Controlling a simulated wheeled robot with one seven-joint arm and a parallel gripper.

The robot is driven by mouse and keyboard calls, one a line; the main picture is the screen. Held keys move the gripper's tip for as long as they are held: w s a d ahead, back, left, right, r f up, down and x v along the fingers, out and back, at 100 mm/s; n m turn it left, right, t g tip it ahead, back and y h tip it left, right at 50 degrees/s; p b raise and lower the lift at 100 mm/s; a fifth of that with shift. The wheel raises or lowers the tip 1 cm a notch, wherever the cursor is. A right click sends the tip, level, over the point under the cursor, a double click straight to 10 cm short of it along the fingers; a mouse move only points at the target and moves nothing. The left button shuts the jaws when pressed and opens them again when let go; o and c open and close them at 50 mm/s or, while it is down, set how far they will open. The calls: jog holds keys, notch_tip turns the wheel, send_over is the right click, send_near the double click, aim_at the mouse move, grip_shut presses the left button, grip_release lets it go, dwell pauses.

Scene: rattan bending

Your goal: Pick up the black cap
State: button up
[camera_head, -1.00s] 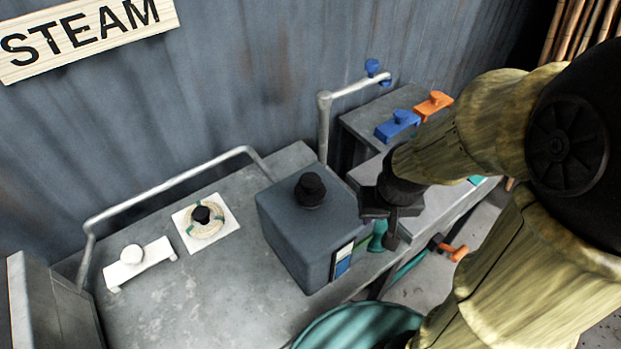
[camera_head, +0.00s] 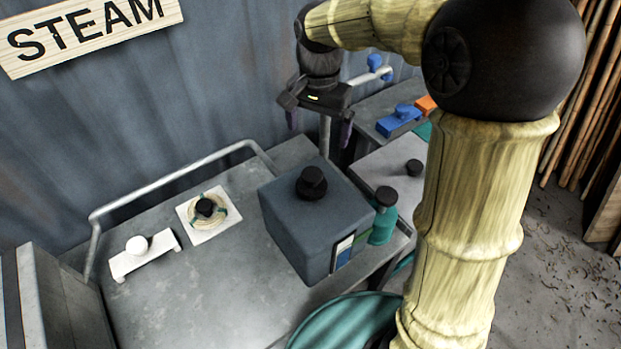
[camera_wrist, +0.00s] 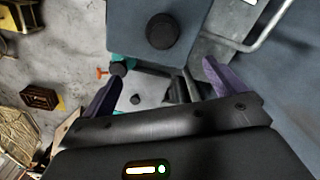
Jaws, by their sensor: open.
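Several black caps are in view, and I cannot tell which one the task means. One black cap (camera_head: 311,183) sits on top of a blue-grey box and also shows in the wrist view (camera_wrist: 162,31). Another black cap (camera_head: 385,195) tops the teal bottle (camera_head: 383,226) beside the box. A small black cap (camera_head: 414,167) sits on the pale surface to the right and seems to show in the wrist view (camera_wrist: 135,98). My gripper (camera_head: 318,133) is open and empty, raised behind the box. Its fingers are apart in the wrist view (camera_wrist: 163,70).
A coil with a black knob lies on a white plate (camera_head: 186,215). A white clamp-like piece (camera_head: 145,254) is left of it. Blue (camera_head: 398,121) and orange (camera_head: 426,105) blocks stand behind right. A metal pipe (camera_head: 180,178) runs along the wall. The grey tabletop (camera_head: 200,290) is clear in front.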

jog(key=p, duration=0.3)
send_near(312, 173)
jog(key=f, duration=0.7)
jog(key=shift+w+d, duration=0.25)
jog(key=shift+f+p, duration=0.15)
jog(key=shift+p, duration=0.2)
jog(key=shift+s+f+p, duration=0.15)
jog(key=shift+f+p, duration=0.15)
jog(key=f, duration=0.1)
jog(key=f+p, duration=0.1)
jog(key=f, duration=0.1)
jog(key=shift+s+a+f+p, duration=0.1)
jog(key=shift+a+p, duration=0.15)
jog(key=shift+p, duration=0.1)
jog(key=shift+f, duration=0.55)
